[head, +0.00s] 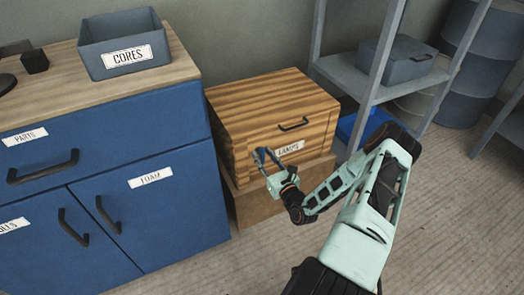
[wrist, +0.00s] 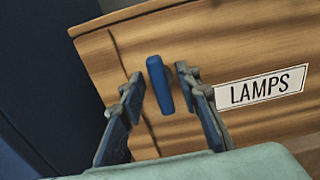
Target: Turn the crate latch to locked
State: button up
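The wooden crate (head: 262,98) labelled LAMPS stands right of the blue cabinet; its front also fills much of the wrist view (wrist: 230,45). Its latch (wrist: 159,84) is a short blue bar on the front, left of the label, standing nearly upright in the tilted wrist view. My gripper (head: 265,156) is at the crate's front. In the wrist view my gripper (wrist: 160,88) is open, with one finger on each side of the latch. A gap shows on the left; the right finger is close, and I cannot tell whether it touches. In the head view the gripper hides the latch.
The crate rests on a brown box (head: 254,207) and has a dark handle (head: 294,125) above its label. The blue cabinet (head: 150,222) stands close on the left. A grey shelf rack (head: 373,93) stands at the right. Floor is clear in front.

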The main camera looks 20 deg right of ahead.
jog(key=shift+w, duration=0.5)
grip_shut()
